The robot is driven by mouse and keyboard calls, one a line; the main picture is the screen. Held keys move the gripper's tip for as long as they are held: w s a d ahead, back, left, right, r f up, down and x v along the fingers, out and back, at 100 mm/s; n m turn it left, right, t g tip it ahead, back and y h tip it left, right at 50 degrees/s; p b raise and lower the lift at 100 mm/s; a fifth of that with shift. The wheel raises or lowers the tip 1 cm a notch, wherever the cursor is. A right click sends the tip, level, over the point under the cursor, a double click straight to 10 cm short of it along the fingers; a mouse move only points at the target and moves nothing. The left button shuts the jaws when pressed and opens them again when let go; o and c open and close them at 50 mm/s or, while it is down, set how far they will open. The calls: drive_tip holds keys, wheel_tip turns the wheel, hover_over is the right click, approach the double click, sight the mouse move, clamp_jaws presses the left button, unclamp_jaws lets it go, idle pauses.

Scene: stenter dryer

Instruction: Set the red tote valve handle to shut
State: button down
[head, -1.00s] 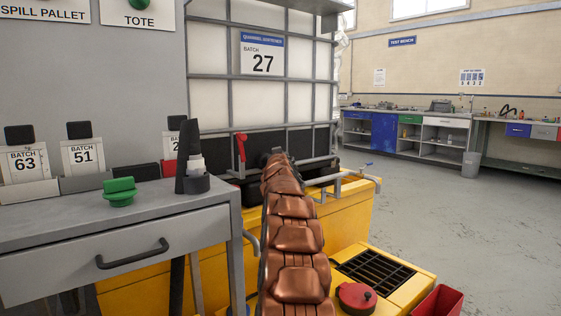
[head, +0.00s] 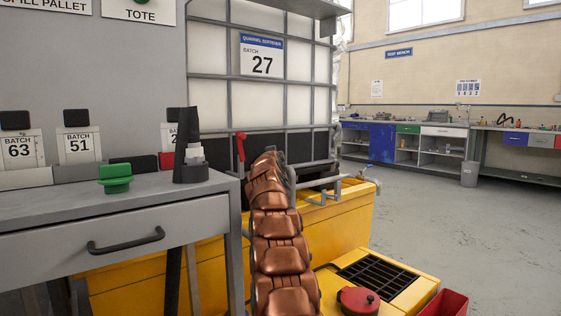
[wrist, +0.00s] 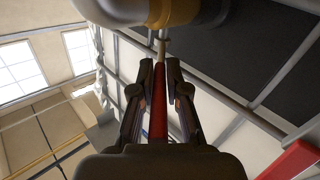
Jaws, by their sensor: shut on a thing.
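A red handle (wrist: 159,105) shows as a long bar between the fingers of my gripper (wrist: 159,68) in the wrist view. My gripper is shut on it. The bar runs up towards a grey pipe with a brass-coloured collar (wrist: 172,12). In the head view my arm hides the gripper and the held handle. A red upright lever (head: 240,146) shows just left of my arm, in front of the caged white tote (head: 215,100) labelled batch 27. I cannot tell whether it is the held handle. Another red piece (wrist: 292,162) shows at the lower right of the wrist view.
Below the tote is a yellow spill pallet (head: 345,220) with grey pipes. A red-lidded item (head: 358,300) and red bin (head: 445,303) are low right. Floor at right is clear.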

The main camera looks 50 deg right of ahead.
drive_tip(key=shift+w+a+b, duration=0.1)
drive_tip(key=shift+b, duration=0.35)
idle(0.5)
drive_tip(key=c, duration=1.2)
unclamp_jaws()
drive_tip(key=shift+o, duration=0.2)
drive_tip(key=shift+p, duration=0.3)
drive_tip(key=shift+r+p, duration=0.15)
drive_tip(key=shift+p, duration=0.25)
drive_tip(key=shift+s, duration=0.2)
drive_tip(key=shift+p, duration=0.5)
drive_tip(key=shift+d+t+p, duration=0.25)
drive_tip(key=shift+t+p, duration=0.05)
drive_tip(key=shift+s+n+y+p, duration=0.1)
drive_tip(key=shift+n+y+p, duration=0.25)
drive_tip(key=shift+p, duration=0.35)
